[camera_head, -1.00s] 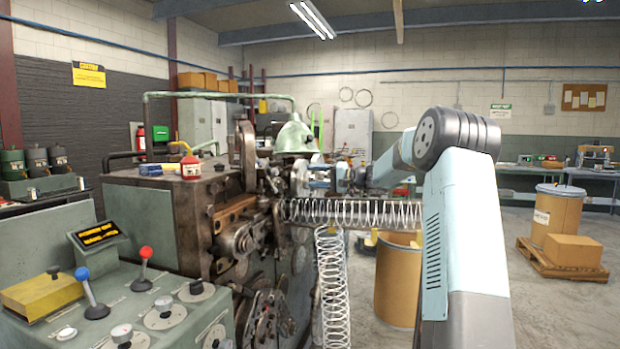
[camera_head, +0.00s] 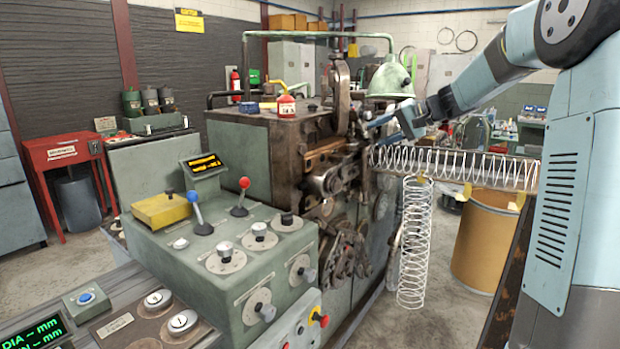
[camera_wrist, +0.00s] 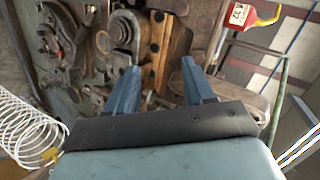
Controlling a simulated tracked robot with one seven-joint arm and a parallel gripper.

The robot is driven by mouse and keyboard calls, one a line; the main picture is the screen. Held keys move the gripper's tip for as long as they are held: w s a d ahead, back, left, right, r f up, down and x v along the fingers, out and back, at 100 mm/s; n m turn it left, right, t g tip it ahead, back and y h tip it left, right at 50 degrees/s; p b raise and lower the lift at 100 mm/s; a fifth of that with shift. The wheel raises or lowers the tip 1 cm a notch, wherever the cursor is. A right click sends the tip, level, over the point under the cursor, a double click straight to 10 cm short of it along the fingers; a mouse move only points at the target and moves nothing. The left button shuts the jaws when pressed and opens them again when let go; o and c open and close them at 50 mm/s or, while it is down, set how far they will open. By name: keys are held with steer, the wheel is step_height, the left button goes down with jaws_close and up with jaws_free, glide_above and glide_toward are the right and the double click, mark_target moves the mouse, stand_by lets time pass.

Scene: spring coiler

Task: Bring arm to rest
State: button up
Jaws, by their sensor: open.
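My arm reaches in from the right in the head view, and my gripper (camera_head: 392,122) is at the upper right side of the spring coiler (camera_head: 290,150), just above the horizontal coiled spring (camera_head: 455,165). In the wrist view my gripper (camera_wrist: 160,80) shows two blue fingers spread apart with nothing between them. Behind the fingers are the coiler's dark worn parts and a brass-coloured block (camera_wrist: 158,50). I cannot tell whether the fingertips touch the machine.
A second spring (camera_head: 414,245) hangs upright below the horizontal one. A cardboard drum (camera_head: 482,245) stands to its right. The control console (camera_head: 240,235) with levers and knobs is in front. A red bottle (camera_head: 286,107) stands on the coiler. A red stand (camera_head: 68,155) is at left.

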steer(key=s+a+f+n+g+h, duration=0.1)
steer(key=s+a+h, duration=0.15)
steer(key=s, duration=0.75)
steer(key=s+a+f+g+h, duration=0.1)
steer(key=s+h, duration=0.2)
steer(key=s, duration=0.7)
steer(key=s+d+f+t+h, duration=0.1)
steer(key=s+d+f+h, duration=0.1)
steer(key=s, duration=0.8)
steer(key=s+d+f+n+h, duration=0.1)
steer(key=s+d+f+h, duration=0.2)
steer(key=s, duration=0.8)
steer(key=shift+d+f+t, duration=0.4)
steer(key=shift+d+f, duration=0.3)
steer(key=shift+d, duration=0.15)
